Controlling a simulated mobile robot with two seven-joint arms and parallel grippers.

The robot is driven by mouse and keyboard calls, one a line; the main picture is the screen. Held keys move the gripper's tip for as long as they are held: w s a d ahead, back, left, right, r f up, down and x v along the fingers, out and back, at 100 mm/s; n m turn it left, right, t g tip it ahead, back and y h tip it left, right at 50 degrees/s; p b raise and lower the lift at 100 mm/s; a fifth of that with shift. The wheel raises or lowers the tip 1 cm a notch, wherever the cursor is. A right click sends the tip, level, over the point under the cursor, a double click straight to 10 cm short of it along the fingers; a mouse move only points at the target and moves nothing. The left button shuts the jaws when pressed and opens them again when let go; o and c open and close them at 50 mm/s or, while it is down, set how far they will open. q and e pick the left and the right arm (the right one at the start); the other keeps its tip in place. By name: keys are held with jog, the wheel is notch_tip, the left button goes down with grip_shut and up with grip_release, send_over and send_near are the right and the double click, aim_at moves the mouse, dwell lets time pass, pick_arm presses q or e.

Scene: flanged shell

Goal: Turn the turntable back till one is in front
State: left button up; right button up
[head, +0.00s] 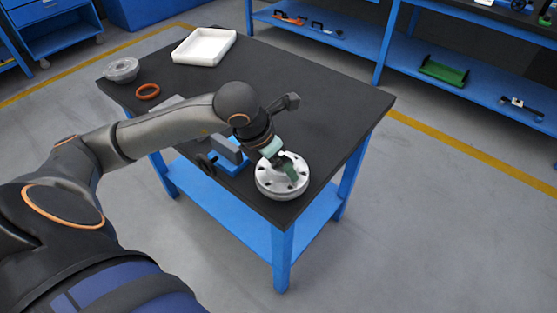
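A round, light grey metal flanged part (268,188) with several dark holes in its rim sits at the near right corner of the black table. Any turntable under it is too small or hidden to tell apart. My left gripper (287,169) reaches over the flange from the left. Its green fingertips are at the top of the flange, at or just above its face. I cannot tell whether they touch it, or whether they are open or shut. Numbers or marks on the flange cannot be made out. My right gripper is not in view.
A blue-and-grey vise-like fixture (232,163) stands left of the flange, partly behind my arm. A white tray (204,46), an orange ring (147,91) and a grey flanged part (122,69) lie at the far left. The table's right half (335,95) is clear.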

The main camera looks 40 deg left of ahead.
pick_arm(q)
grip_shut()
dwell(0.5)
